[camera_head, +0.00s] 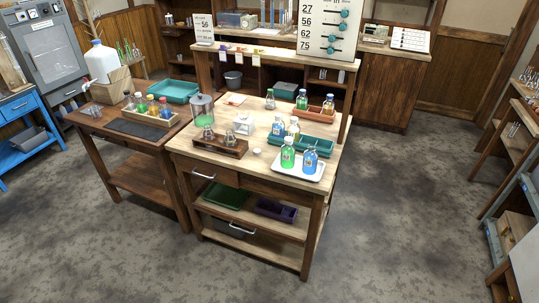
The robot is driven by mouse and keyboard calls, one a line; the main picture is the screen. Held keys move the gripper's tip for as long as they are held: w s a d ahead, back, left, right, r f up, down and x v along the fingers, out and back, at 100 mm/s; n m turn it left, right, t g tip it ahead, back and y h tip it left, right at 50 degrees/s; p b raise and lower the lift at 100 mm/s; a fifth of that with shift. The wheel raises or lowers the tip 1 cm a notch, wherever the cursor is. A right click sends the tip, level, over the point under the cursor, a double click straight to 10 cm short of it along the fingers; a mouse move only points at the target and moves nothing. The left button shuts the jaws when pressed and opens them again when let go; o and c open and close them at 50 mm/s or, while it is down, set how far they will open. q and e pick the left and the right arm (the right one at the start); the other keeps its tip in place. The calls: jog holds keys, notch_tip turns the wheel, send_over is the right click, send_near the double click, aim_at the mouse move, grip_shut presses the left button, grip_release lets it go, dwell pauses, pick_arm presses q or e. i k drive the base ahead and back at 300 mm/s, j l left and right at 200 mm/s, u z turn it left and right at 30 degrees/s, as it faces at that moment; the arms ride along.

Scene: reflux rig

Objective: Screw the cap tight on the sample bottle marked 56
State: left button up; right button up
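A green bottle (287,154) and a blue bottle (309,160) stand upright on a white tray (282,172) at the table's front right corner. Both carry pale labels too small to read. A small white round piece (257,151) lies on the wooden table left of the tray; I cannot tell if it is a cap. More small bottles stand behind, including a blue one (278,126) at a teal tray (322,143). I cannot tell which bottle is marked 56. Neither of my grippers is in view.
A wooden rack (222,146) and a large lidded jar (203,112) occupy the table's left side. A board (329,28) with several numbers, 56 among them, stands at the back. A side table (108,122) adjoins on the left. Grey floor (400,220) is clear at front right.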

aim_at(311, 156)
jog(key=j+z, duration=0.1)
jog(key=z, duration=0.3)
jog(key=j+z, duration=0.1)
jog(key=z, duration=0.3)
jog(key=j+z, duration=0.1)
jog(key=z, duration=0.3)
jog(key=k+j+z, duration=0.2)
jog(key=j, duration=0.25)
jog(key=j+z, duration=0.2)
jog(key=j, duration=0.3)
jog(key=k+j+z, duration=0.25)
jog(key=j, duration=0.15)
jog(key=k+j+z, duration=0.2)
jog(key=j, duration=0.2)
jog(key=k+j+z, duration=0.2)
jog(key=j, duration=0.15)
jog(key=k+j, duration=0.25)
jog(key=j, duration=0.15)
jog(key=k+j, duration=0.3)
